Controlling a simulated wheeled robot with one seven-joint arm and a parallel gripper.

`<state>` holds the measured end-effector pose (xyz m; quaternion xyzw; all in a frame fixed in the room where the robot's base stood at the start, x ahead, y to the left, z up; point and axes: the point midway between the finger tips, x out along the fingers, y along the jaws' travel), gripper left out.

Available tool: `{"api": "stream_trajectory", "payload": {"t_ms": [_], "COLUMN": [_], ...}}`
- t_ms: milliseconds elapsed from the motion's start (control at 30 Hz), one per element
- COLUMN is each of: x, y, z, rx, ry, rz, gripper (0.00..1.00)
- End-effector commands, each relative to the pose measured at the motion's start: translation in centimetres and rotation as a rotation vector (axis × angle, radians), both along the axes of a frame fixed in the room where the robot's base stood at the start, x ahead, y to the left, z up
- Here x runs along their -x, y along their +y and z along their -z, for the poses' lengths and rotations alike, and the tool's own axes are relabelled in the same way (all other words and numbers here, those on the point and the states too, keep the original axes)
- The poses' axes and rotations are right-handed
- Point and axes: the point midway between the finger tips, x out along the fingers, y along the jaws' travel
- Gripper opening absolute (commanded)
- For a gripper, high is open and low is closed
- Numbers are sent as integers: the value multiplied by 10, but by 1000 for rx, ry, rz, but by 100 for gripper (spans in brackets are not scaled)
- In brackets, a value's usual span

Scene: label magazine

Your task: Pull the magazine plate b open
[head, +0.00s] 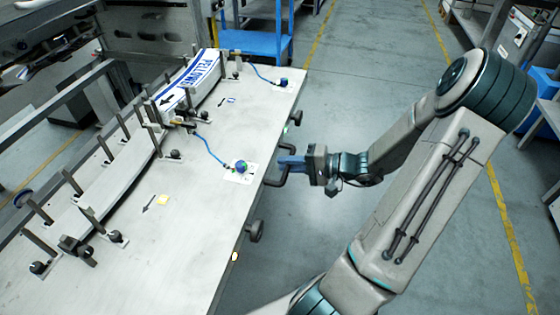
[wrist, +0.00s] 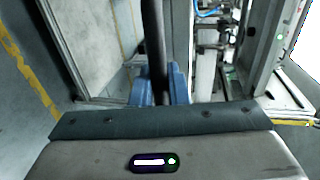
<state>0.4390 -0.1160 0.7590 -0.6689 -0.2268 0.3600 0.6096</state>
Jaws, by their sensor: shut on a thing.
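The magazine plate (head: 185,222) is a long, light grey metal top on the left of the head view. No letter b can be read on it. A dark handle bar (head: 273,182) sticks out from its right edge. My gripper (head: 288,161) is at this edge, its blue fingers shut on the handle. In the wrist view the dark bar (wrist: 154,40) runs upright between the blue fingertips (wrist: 160,88). The fingers hide part of the bar.
A stack of white and blue labels (head: 190,82) stands between upright posts on the plate. A blue knob (head: 240,167) with a blue cable sits near the handle. A dark knob (head: 255,230) juts from the edge. The floor (head: 340,110) to the right is clear.

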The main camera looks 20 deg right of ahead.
Motion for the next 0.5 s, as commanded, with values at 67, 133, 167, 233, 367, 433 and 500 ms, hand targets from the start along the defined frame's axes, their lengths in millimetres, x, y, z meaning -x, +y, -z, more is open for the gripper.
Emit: {"api": "stream_trajectory", "payload": {"t_ms": [67, 133, 167, 233, 367, 433, 500], "x": [-1, -1, -1, -1, -1, -1, 0], "y": [2, 2, 2, 2, 1, 1, 0], "z": [0, 0, 0, 0, 0, -1, -1], "rx": [0, 0, 0, 0, -1, -1, 0], "ry": [-1, -2, -3, -3, -2, -2, -3], "rz": [-5, -6, -6, -6, -3, -2, -1], "gripper": [0, 0, 23, 32, 32, 32, 32]}}
